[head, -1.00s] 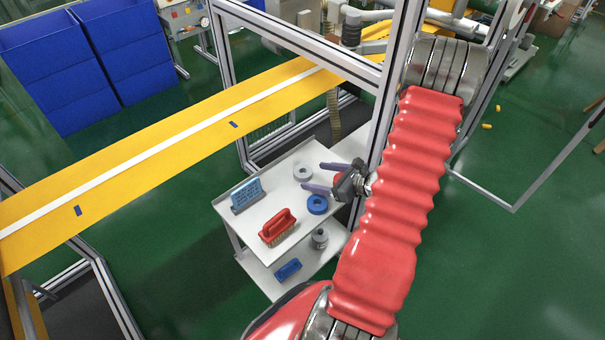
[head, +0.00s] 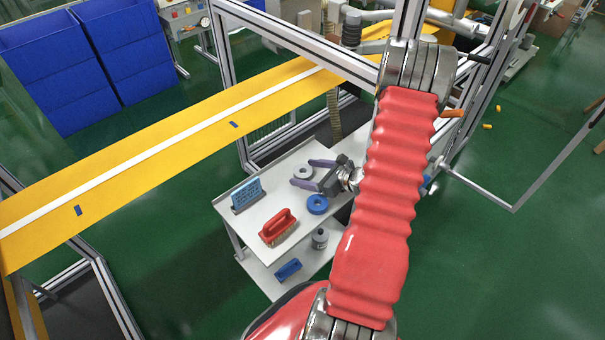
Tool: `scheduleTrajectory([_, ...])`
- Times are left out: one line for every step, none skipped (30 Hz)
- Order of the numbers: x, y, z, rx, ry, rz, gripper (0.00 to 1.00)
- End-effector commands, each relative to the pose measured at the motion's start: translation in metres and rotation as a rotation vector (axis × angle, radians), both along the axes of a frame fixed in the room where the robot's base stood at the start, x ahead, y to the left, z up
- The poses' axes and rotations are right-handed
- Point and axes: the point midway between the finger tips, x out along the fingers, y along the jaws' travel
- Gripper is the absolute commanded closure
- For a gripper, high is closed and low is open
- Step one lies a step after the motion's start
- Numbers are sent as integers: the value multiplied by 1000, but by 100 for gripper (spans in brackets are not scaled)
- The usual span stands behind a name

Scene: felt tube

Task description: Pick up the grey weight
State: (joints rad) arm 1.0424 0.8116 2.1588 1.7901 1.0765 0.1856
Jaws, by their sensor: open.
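A small dark grey weight (head: 320,239) with a knob-like top stands upright on the lower shelf of the white cart, near its right side. A light grey ring (head: 303,171) lies on the cart's top shelf. My gripper (head: 302,172) is over the top shelf, with its purple fingers spread apart. In the picture the fingers lie on either side of the grey ring; I cannot tell their height above it. Nothing is held. The weight is apart from my gripper, lower and nearer.
The cart's top shelf (head: 262,160) also bears a blue ring (head: 317,204), a red-handled brush (head: 279,228) and a blue block-like item (head: 247,195). A blue item (head: 288,269) lies on the lower shelf. A metal frame (head: 300,45) and yellow conveyor (head: 150,150) stand behind.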

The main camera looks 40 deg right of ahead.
Motion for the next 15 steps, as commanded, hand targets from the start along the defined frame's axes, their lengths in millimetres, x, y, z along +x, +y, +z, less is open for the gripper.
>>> scheduleTrajectory([0, 0, 0, 0, 1, 0, 29])
scheduleTrajectory([0, 0, 0, 0, 1, 0, 29])
scheduleTrajectory([0, 0, 0, 0, 1, 0, 31])
scheduleTrajectory([0, 0, 0, 0, 1, 0, 33])
scheduleTrajectory([0, 0, 0, 0, 1, 0, 35])
scheduleTrajectory([0, 0, 0, 0, 1, 0, 38])
scheduleTrajectory([0, 0, 0, 0, 1, 0, 40])
scheduleTrajectory([0, 0, 0, 0, 1, 0, 42])
scheduleTrajectory([0, 0, 0, 0, 1, 0, 45])
scheduleTrajectory([0, 0, 0, 0, 1, 0, 47])
scheduleTrajectory([0, 0, 0, 0, 1, 0, 49])
scheduleTrajectory([0, 0, 0, 0, 1, 0, 52])
scheduleTrajectory([0, 0, 0, 0, 1, 0, 54])
scheduleTrajectory([0, 0, 0, 0, 1, 0, 56])
scheduleTrajectory([0, 0, 0, 0, 1, 0, 59])
